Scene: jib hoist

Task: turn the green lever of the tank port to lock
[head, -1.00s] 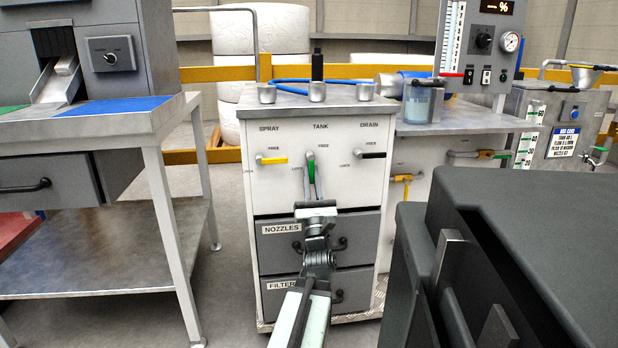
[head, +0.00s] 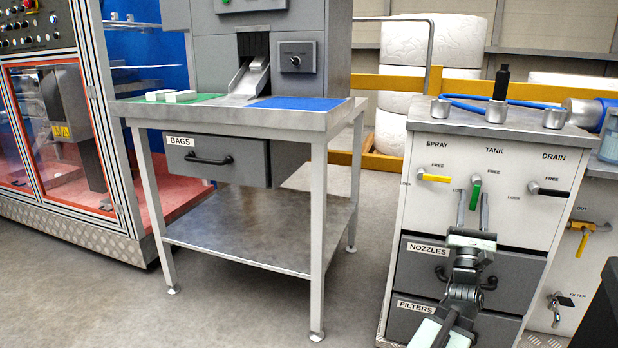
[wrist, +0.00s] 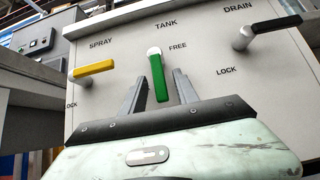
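The green lever (head: 476,190) of the tank port sits on the white cabinet front under the TANK label. In the wrist view the green lever (wrist: 157,78) hangs down from its round pivot, tilted slightly. The FREE label is right of the pivot; in the head view LOCK stands to its lower left. My gripper (head: 473,202) is in front of the lever. In the wrist view my gripper (wrist: 160,80) is open, one finger on each side of the lever, with gaps visible on both sides. Depth between the fingertips and lever is hard to tell.
The yellow spray lever (head: 436,178) is to the left and the black drain lever (head: 553,192) to the right, both sideways. Below are the NOZZLES drawer (head: 420,265) and FILTERS drawer (head: 410,318). A metal table (head: 230,118) stands left; open floor lies between.

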